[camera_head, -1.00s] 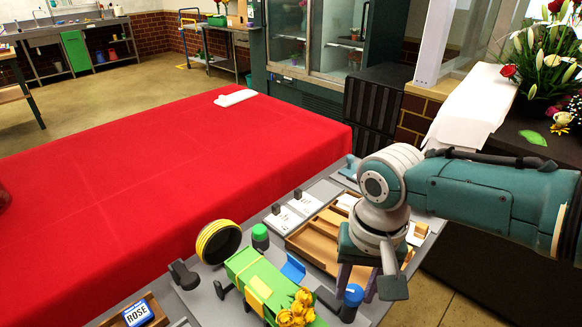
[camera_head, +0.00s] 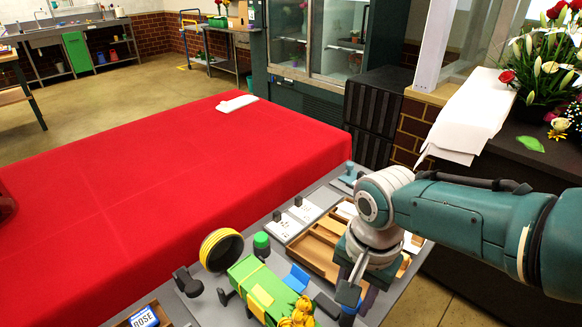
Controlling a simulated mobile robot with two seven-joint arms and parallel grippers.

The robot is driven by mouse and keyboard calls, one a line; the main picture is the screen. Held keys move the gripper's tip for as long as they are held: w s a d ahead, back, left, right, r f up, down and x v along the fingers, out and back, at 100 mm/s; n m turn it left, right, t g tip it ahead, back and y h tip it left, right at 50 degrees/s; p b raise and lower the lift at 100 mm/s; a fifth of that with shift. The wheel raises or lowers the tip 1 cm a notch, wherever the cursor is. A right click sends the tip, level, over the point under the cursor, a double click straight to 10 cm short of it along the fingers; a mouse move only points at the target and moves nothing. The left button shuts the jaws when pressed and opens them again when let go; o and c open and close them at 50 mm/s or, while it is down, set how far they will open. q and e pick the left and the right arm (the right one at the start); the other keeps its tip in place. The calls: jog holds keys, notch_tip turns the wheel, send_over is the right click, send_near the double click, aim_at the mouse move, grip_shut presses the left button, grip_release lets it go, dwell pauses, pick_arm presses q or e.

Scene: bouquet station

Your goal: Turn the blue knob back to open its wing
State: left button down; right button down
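The blue knob (camera_head: 351,307) stands at the front right of the grey workstation, next to a green wrapped bundle (camera_head: 262,288) with yellow flowers. My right gripper (camera_head: 356,288) points down over the knob, its dark fingers apart at the knob's far and right sides. A grey part of my wrist covers some of the knob, so I cannot tell whether the fingers grip it. A blue flap (camera_head: 297,277) stands tilted beside the bundle, and a dark bar (camera_head: 326,304) lies between bundle and knob. My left gripper is out of view.
A green knob (camera_head: 261,243) and a yellow-rimmed ring (camera_head: 221,250) stand behind the bundle. A ROSE sign (camera_head: 144,317) is at the front left. The red-covered table (camera_head: 150,180) beyond is mostly clear.

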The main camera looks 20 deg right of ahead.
jog(key=c, duration=0.5)
grip_release()
jog(key=shift+r, duration=0.1)
notch_tip(320, 180, up, 8)
jog(key=p, duration=0.5)
jog(key=shift+s+d+r, duration=0.1)
jog(key=shift+d+r, duration=0.05)
jog(key=shift+r, duration=0.1)
jog(key=shift+r+p, duration=0.35)
jog(key=shift+r, duration=0.3)
